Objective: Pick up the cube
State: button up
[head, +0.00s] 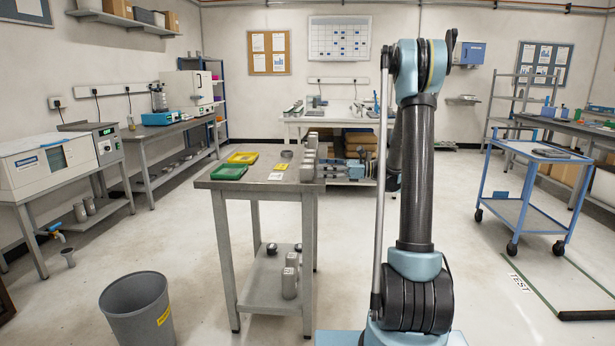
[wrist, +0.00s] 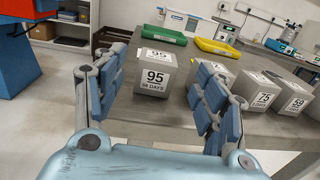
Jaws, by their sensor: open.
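Several grey concrete cubes with white number labels stand in a row on the grey metal table (head: 228,182). In the wrist view, one cube (wrist: 154,78) labelled "95" and "56 days" stands ahead, between the two fingers of my gripper (wrist: 163,72). The fingers are spread, with visible gaps to the cube. A second cube (wrist: 224,73) is partly hidden behind the right finger. Cubes labelled "75" (wrist: 262,98) and "59" (wrist: 292,103) stand farther right. In the head view, my gripper (head: 336,171) is at the table's right edge, beside the cubes (head: 308,163).
A green tray (head: 229,172) and a yellow tray (head: 242,157) lie on the table's far side from my gripper. More cylinders or blocks (head: 289,282) stand on the lower shelf. A grey bin (head: 136,308) and a blue trolley (head: 521,196) stand on the floor.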

aim_at(307, 166)
jog(key=shift+w+a+f, duration=0.15)
jog(key=shift+a, duration=1.6)
jog(key=shift+w+a+f, duration=0.1)
jog(key=shift+a, duration=1.65)
jog(key=shift+c, duration=0.6)
jog(key=c, duration=1.2)
